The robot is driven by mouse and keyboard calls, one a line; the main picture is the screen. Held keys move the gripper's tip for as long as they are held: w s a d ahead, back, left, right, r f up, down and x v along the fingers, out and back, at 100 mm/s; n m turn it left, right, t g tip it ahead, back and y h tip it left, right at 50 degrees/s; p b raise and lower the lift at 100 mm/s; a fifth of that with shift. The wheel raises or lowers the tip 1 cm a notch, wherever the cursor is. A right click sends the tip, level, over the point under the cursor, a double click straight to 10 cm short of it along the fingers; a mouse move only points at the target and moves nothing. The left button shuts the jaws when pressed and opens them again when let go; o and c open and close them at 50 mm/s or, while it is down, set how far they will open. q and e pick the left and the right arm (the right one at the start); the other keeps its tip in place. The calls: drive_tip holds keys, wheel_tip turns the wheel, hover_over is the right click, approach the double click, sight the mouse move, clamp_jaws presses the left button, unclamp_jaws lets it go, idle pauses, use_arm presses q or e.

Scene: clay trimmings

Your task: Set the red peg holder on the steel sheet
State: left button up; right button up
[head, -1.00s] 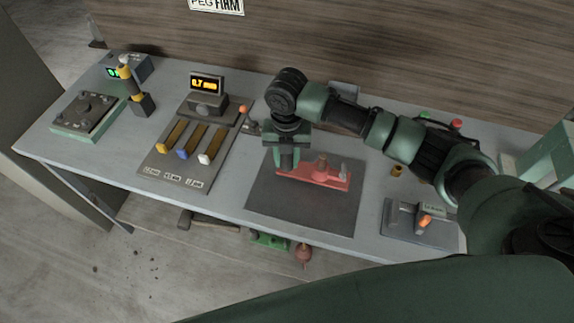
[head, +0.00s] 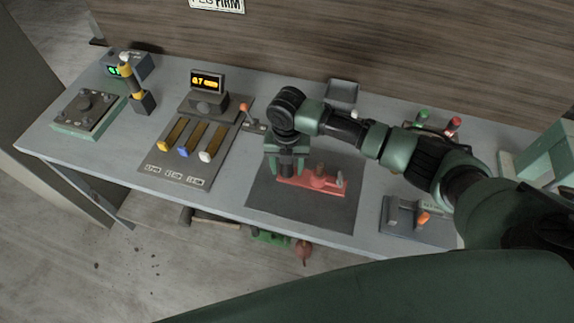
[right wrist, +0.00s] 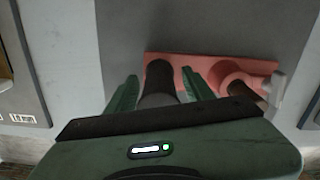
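My right gripper (head: 286,171) is over the holder's left end, fingers pointing down. In the right wrist view, the open fingers (right wrist: 158,82) stand either side of a dark upright post on the red holder (right wrist: 243,67), with narrow gaps. The steel sheet (right wrist: 200,25) shows behind it. My left gripper is not in view.
Left of the sheet is a board (head: 172,170) with coloured sliders and a lit display (head: 207,82). A grey fixture (head: 410,217) with an orange knob stands to the right. A small grey tray (head: 342,91) is behind my right arm. Bare table separates these.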

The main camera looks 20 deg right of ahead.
drive_tip(key=shift+r, duration=0.15)
wheel_tip(320, 180, up, 12)
drive_tip(key=shift+f+b, duration=0.15)
drive_tip(key=shift+b, duration=0.9)
drive_tip(key=shift+r, duration=0.2)
